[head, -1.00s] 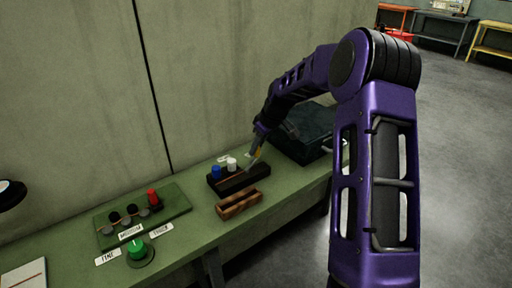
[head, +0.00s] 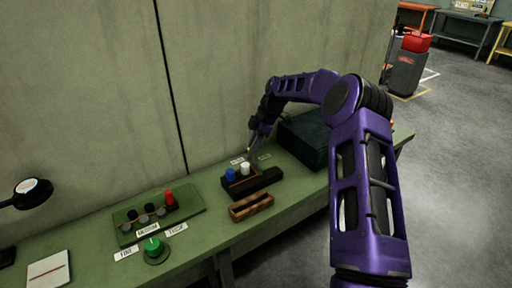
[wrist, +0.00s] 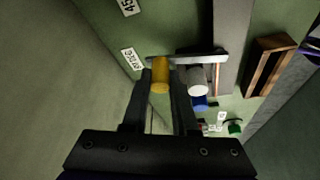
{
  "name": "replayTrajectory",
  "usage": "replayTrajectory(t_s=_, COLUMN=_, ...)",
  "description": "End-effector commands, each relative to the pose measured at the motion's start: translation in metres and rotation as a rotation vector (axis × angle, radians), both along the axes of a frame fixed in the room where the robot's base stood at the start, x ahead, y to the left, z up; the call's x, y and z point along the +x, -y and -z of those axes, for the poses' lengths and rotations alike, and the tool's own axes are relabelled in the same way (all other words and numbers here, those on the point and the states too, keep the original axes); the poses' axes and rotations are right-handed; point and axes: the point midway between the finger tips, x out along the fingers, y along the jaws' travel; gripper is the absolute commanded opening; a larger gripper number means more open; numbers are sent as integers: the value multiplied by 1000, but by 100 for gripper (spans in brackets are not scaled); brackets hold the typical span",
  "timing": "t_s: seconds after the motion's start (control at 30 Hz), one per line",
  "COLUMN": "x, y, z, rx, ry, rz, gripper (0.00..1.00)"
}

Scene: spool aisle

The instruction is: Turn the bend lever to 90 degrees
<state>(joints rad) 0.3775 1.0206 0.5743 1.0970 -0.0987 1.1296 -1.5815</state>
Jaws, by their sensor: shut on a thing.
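The bend lever's yellow handle (wrist: 160,76) stands between the fingers of my gripper (wrist: 160,88), which is shut on it. In the head view my gripper (head: 249,152) is at the wall side of the dark bender block (head: 265,181), just behind a white peg (head: 245,168). The grey lever bar (wrist: 212,54) runs from the handle past the white peg in the wrist view. A blue peg (head: 230,174) stands beside the white one. A "45" label (wrist: 128,7) and a second, hard-to-read label (wrist: 132,59) lie on the bench near the handle.
A wooden tray (head: 251,206) sits in front of the block. A dark case (head: 304,139) stands to the right, close to my arm. A green panel with knobs (head: 190,203) and a green button (head: 153,246) are at left. The wall rises close behind.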

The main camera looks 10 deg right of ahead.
Motion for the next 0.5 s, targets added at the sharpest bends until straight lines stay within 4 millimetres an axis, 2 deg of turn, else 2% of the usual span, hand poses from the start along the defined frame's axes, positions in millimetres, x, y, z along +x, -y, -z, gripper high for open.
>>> replayTrajectory(t_s=0.2, x=-1, y=-9, z=-1, rx=1, ry=2, rz=-109, gripper=0)
replayTrajectory(t_s=0.5, x=-2, y=-14, z=0, rx=1, ry=1, rz=-170, gripper=0)
